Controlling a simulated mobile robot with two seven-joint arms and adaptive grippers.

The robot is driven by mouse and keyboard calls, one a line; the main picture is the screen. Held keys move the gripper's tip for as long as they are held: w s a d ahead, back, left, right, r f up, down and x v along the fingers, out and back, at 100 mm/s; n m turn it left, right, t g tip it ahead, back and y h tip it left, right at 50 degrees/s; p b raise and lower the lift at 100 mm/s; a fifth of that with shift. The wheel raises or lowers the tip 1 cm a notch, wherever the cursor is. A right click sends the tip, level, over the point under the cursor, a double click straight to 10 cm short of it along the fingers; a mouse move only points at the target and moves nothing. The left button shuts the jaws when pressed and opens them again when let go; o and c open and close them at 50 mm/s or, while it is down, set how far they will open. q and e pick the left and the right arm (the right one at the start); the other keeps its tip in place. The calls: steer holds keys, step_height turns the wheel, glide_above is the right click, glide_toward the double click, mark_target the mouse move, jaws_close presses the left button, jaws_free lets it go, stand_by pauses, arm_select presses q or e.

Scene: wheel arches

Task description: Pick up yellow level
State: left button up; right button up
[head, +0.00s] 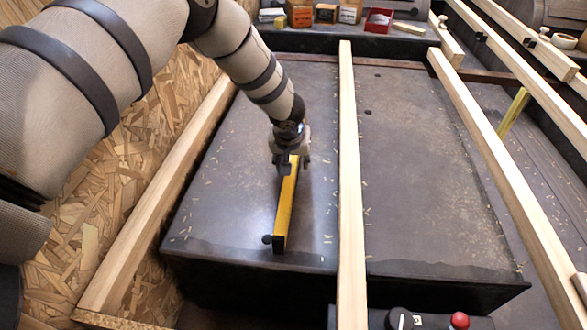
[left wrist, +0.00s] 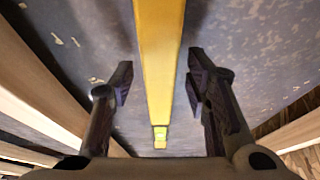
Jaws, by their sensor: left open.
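The yellow level (head: 286,207) is a long yellow bar with a dark near end. It lies on the dark panel (head: 225,200), left of the middle wooden beam. My left gripper (head: 291,166) is over the far part of the level, and its wrist hides that end. In the left wrist view the level (left wrist: 159,60) runs between the two open fingers of my left gripper (left wrist: 158,85), with a gap on each side. The fingers do not appear to touch it. My right gripper is in neither view.
A middle wooden beam (head: 347,180) runs close to the right of the level. Other beams flank the panel at left (head: 160,200) and right (head: 500,180). Small boxes (head: 325,13) and a red bin (head: 378,20) stand at the back. A red button (head: 459,320) is at the front.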

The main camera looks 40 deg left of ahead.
arm_select(q)
jaws_close()
